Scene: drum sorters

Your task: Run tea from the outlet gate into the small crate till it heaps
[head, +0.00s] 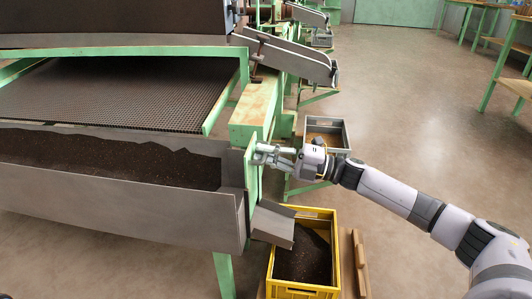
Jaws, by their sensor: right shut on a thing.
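The yellow crate (335,262) stands on the floor below the metal outlet chute (272,226). Dark tea (302,262) lies in it, sloping, with bare yellow wall showing at the back. The chute's lip hangs over the crate's left side. The long metal trough (110,200) at left holds more dark tea (120,163). My right gripper (268,155) is shut at the trough's green end, on what looks like the outlet gate's handle; its fingers largely hide that part. I cannot make out tea falling from the chute. My left gripper is out of view.
A mesh screen (130,90) lies above the trough in a green frame. A grey crate (328,121) stands behind my right gripper. Wooden slats (355,262) lie by the yellow crate. Green-legged tables (500,60) stand at far right. The floor at right is clear.

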